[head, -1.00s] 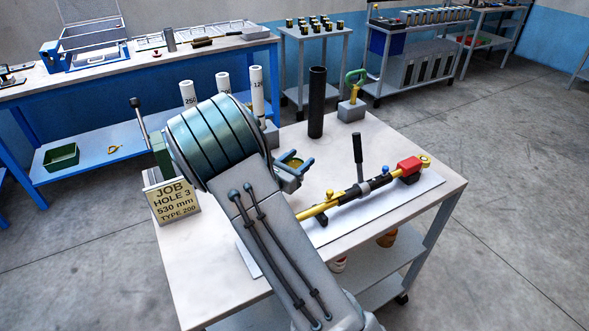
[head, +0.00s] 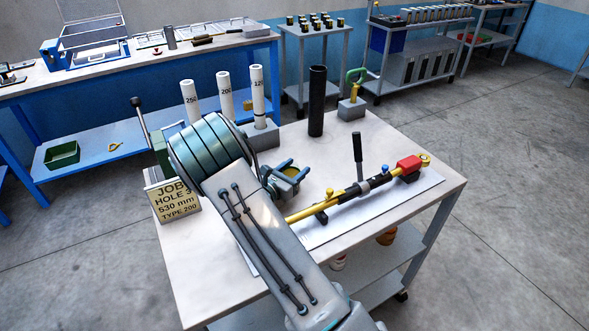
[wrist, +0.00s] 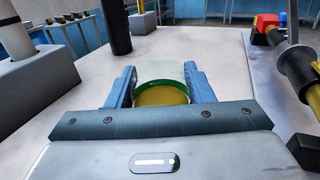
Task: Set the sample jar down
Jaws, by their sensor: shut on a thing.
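The sample jar (wrist: 160,94) shows a pale wall, a green rim and a yellow inside or lid in the wrist view. It stands upright between the blue fingers of my gripper (wrist: 160,72), which is shut on it. In the head view, my gripper (head: 289,173) and the jar (head: 288,167) are low over the middle of the white cart top (head: 375,145), partly hidden by my arm. I cannot tell whether the jar's base touches the top.
A black tube (head: 317,102) and a grey block with a green hook (head: 352,108) stand behind. White numbered cylinders (head: 226,95) stand at back left, a job sign (head: 173,200) at left. A yellow-and-black tool (head: 350,193) lies on a pale mat at right.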

